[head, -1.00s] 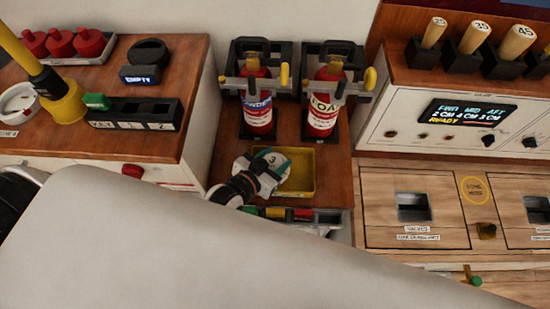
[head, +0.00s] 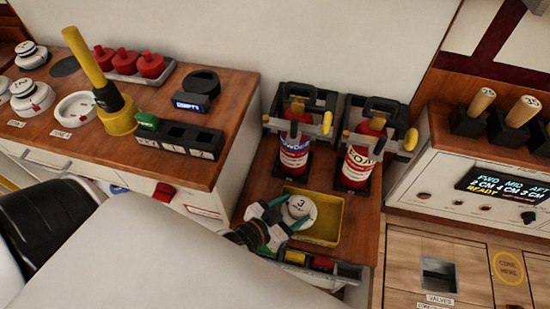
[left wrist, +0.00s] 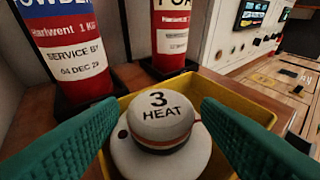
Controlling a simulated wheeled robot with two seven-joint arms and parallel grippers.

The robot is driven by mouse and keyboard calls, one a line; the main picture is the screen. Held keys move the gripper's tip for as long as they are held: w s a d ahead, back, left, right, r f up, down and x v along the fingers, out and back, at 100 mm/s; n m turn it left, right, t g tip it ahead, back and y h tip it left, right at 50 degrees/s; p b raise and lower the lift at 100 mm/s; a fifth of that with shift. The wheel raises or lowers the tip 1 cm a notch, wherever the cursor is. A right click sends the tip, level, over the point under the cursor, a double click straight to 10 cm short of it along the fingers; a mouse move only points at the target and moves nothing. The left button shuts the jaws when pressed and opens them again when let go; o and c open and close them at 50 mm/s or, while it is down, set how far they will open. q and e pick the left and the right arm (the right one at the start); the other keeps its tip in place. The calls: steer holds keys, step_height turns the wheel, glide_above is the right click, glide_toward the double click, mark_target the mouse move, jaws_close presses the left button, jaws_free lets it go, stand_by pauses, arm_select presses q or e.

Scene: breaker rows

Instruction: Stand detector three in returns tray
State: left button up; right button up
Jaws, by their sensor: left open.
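Detector three (head: 299,209), a white round unit marked "3 HEAT", stands upright in the yellow returns tray (head: 331,226), toward its left side. In the left wrist view the detector (left wrist: 160,120) shows its label facing up, and the tray (left wrist: 248,96) surrounds it. My left gripper (head: 280,212) is at the detector; its green fingers (left wrist: 160,135) are spread on either side of it. A gap shows between the detector and each finger in the left wrist view. My right gripper is not in view.
Two red extinguishers, powder (head: 294,150) and foam (head: 362,158), stand in brackets just behind the tray. A left counter (head: 215,120) holds more white detectors (head: 32,97), a yellow tool (head: 115,110) and a black key rack (head: 180,138). A drawer with coloured items (head: 310,262) lies in front.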

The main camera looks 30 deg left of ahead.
arm_select(q)
steer(key=v, duration=0.7)
steer(key=shift+s, duration=0.1)
